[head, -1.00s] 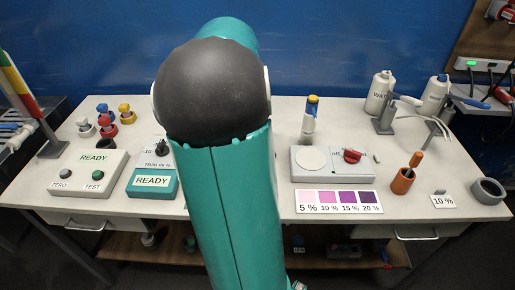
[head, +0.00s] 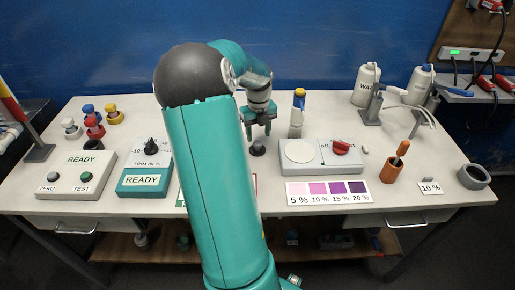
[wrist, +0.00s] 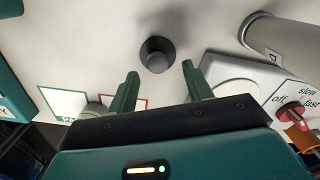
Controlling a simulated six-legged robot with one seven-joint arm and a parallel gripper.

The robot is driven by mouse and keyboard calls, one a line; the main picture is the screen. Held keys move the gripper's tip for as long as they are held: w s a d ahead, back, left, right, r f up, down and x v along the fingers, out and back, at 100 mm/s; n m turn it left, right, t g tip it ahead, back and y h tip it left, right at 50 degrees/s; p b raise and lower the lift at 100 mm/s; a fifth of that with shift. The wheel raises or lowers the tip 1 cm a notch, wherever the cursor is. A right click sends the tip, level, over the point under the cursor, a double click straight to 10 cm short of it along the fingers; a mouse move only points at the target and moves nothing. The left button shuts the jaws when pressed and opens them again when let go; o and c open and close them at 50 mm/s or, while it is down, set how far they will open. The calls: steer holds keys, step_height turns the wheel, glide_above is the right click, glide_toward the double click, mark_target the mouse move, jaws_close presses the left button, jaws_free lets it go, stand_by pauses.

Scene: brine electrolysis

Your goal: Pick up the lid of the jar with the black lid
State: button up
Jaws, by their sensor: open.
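The dark lid (head: 257,149) of a small jar shows on the table, left of the white stirrer plate and just below my gripper in the head view. In the wrist view the dark round lid (wrist: 155,50) is seen from above, ahead of and roughly between my fingertips. My gripper (head: 258,130) points down over it with its fingers spread and nothing between them. In the wrist view my gripper (wrist: 159,72) is open and apart from the lid. The jar's body is mostly hidden under the lid.
A blue-and-yellow-topped bottle (head: 298,114) stands close to the right of my gripper. The stirrer (head: 320,166) with its red knob is right of the jar. The trim box (head: 146,178) is to the left. A colour chart (head: 328,192) lies in front of the stirrer.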

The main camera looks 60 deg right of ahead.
mark_target(257, 142)
steer(key=f, duration=0.5)
steer(key=shift+a, duration=0.2)
steer(key=shift+w, duration=0.1)
steer(key=c, duration=1)
